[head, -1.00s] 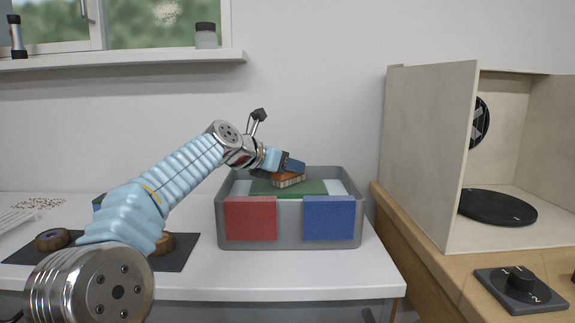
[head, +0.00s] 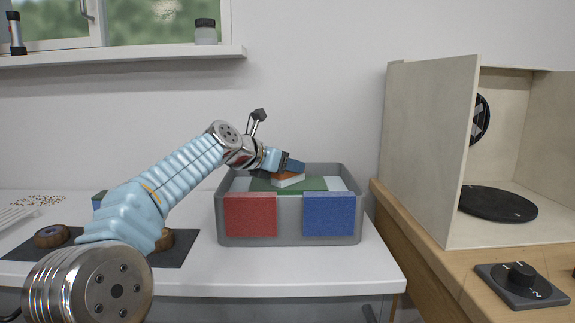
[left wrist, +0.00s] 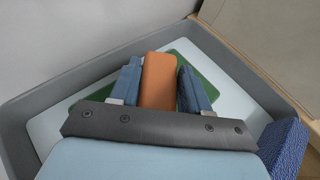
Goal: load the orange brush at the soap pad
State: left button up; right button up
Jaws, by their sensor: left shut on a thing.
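The orange brush (head: 287,176) is in my left gripper (head: 284,164), over the green soap pad (head: 316,185) in the grey tub. Its bristle side faces down and looks whitish at the pad's surface; I cannot tell exactly how firmly it touches. In the left wrist view the brush's orange back (left wrist: 158,82) sits between the two blue fingers of the left gripper (left wrist: 157,85), which are shut on it. The green pad (left wrist: 205,82) shows around the fingers on a pale surface. My right gripper is not in view.
The grey tub (head: 230,235) stands on the white table, with a red cloth (head: 250,215) and a blue cloth (head: 329,215) hung on its front. A dark mat (head: 180,250) with round brown items lies left. A wooden booth (head: 425,150) with a black turntable (head: 497,203) stands right.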

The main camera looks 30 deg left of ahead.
pick_arm(q)
notch_tip(320, 180, up, 3)
jog(key=p, duration=0.2)
jog(key=shift+p, duration=0.4)
jog(key=shift+r+b, duration=0.1)
jog(key=shift+b, duration=0.2)
jog(key=shift+r, duration=1.85)
